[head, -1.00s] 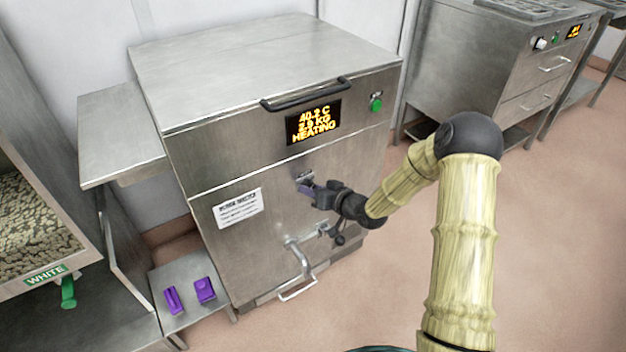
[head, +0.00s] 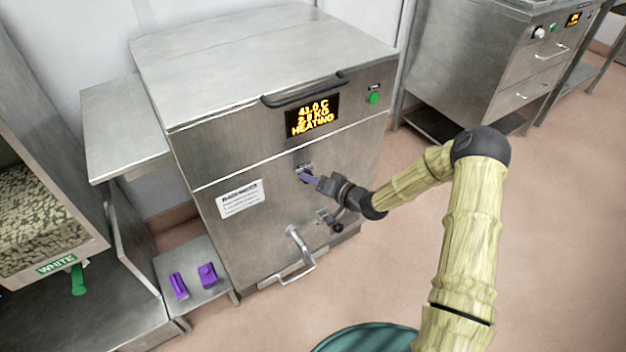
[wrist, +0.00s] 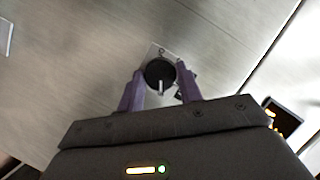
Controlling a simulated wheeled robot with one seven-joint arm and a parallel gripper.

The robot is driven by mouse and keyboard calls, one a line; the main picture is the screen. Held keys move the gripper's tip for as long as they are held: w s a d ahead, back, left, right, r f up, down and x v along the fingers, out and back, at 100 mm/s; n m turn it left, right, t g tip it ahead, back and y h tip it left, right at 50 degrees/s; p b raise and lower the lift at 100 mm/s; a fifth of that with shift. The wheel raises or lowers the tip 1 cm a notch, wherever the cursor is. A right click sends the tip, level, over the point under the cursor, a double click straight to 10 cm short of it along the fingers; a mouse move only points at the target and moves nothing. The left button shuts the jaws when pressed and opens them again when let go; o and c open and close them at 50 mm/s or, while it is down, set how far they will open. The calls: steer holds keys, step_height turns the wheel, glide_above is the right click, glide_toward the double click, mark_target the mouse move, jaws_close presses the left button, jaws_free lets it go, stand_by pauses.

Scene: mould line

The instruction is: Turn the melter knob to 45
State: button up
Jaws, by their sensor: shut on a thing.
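The melter (head: 265,150) is a large steel cabinet with a lit orange display (head: 312,117). The display reads HEATING, with a temperature in the low forties whose digits are blurred. The melter knob (wrist: 157,71) is round and black with a pale pointer, on a small light plate on the melter's front. My gripper (head: 308,177) is at this plate, below the display. In the wrist view its two purple fingers stand on either side of the knob and are shut on it. The knob's scale marks are too small to read.
A black handle (head: 303,91) and a green button (head: 373,98) sit above. A drain pipe (head: 300,250) with a lever projects below my gripper. Two purple pieces (head: 178,286) (head: 208,275) lie on a low shelf at left. Open floor lies to the right.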

steer(key=o, duration=1)
steer(key=p+v, duration=0.2)
steer(key=v, duration=1.5)
steer(key=shift+s+d+p, duration=0.15)
steer(key=shift+d+p, duration=0.05)
steer(key=shift+p, duration=0.2)
